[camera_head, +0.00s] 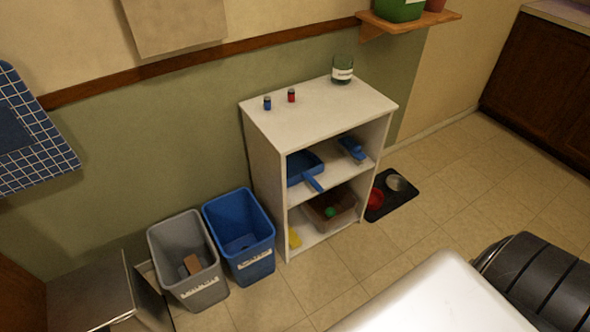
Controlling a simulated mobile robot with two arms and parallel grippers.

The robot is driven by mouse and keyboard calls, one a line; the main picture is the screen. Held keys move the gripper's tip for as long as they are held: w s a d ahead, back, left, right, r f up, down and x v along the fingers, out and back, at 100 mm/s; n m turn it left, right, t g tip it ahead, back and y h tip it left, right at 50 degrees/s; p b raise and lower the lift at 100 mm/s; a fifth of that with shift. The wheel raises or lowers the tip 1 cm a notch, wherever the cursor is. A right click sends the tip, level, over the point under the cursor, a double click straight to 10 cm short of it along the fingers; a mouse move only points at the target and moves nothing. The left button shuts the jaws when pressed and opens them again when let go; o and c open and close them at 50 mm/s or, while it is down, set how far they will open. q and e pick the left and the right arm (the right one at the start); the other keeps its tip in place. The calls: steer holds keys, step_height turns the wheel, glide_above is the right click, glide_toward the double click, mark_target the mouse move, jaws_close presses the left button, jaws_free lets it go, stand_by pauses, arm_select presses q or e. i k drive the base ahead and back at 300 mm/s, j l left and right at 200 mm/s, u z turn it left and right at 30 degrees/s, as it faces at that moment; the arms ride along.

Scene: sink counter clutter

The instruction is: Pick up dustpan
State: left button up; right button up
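A blue dustpan (300,166) lies on the middle shelf of a white shelf unit (318,113), toward its left side. Its handle points to the front right and sticks out past the shelf's front edge. A smaller blue item (352,148), which looks like a hand brush, lies on the same shelf to the right, apart from the dustpan. The top board and left side panel hide part of the dustpan's back. Neither of my grippers is in view.
Grey (186,262) and blue (240,237) bins stand left of the shelf unit. A brown bin (331,213) sits on its bottom shelf. A black mat (411,193) with two bowls lies to the right. Tiled floor (440,217) in front is partly open.

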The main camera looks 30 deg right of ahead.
mark_target(302, 165)
steer(key=i+l+z, duration=0.2)
steer(key=l, duration=0.3)
steer(key=l+z, duration=0.15)
steer(key=l, duration=0.3)
steer(key=i+l+z, duration=0.2)
steer(key=l, duration=0.25)
steer(key=i+l+z, duration=0.15)
steer(key=l, duration=0.3)
steer(key=i+l+z, duration=0.2)
steer(key=l, duration=0.2)
steer(key=i+l+z, duration=0.15)
steer(key=l, duration=0.25)
